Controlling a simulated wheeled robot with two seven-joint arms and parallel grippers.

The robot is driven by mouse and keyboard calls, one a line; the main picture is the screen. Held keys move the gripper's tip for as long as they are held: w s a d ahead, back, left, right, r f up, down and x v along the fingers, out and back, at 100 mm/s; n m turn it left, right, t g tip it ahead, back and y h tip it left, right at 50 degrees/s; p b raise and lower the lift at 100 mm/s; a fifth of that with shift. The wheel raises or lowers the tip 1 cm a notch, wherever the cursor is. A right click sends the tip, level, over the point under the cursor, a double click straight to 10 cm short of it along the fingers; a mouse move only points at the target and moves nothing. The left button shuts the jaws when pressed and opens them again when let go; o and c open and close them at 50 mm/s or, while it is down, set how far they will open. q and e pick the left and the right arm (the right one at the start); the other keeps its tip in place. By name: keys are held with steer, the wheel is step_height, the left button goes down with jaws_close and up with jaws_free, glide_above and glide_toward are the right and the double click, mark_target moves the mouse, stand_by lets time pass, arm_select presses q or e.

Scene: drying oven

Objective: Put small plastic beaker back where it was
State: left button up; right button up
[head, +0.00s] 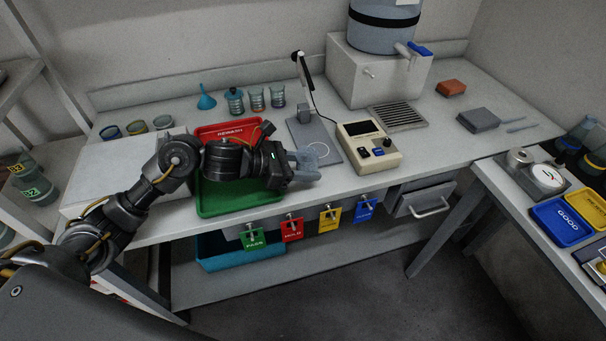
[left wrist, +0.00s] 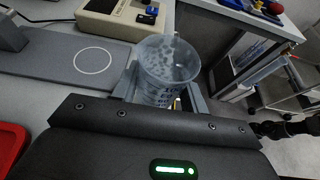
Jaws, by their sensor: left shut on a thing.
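The small plastic beaker (left wrist: 168,62) is clear and greyish, with faint markings on its side. It is between the fingers of my left gripper (left wrist: 165,88) in the left wrist view, its open mouth facing the camera. In the head view my left gripper (head: 303,166) is shut on the beaker (head: 320,152) near the front edge of the bench, right of the green tray (head: 230,208). The beaker's lower part is hidden in both views.
A grey stand with a circle mark (head: 315,143) and a beige instrument (head: 368,147) stand behind the gripper. A red tray (head: 225,131), several beakers (head: 257,100) and a blue funnel (head: 206,102) are further left. Coloured tags (head: 329,221) hang along the bench front.

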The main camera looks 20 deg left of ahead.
mark_target(303, 184)
arm_select(q)
steer(key=shift+w+a+f, duration=0.45)
steer(key=shift+w+f, duration=0.05)
steer(key=shift+f, duration=0.25)
step_height(303, 184, down, 3)
steer(key=shift+w+p, duration=0.1)
steer(key=shift+p, duration=0.55)
steer(key=shift+a+f, duration=0.1)
steer(key=shift+f, duration=0.05)
steer(key=shift+f, duration=0.1)
steer(key=shift+f, duration=0.1)
steer(key=o, duration=1.1)
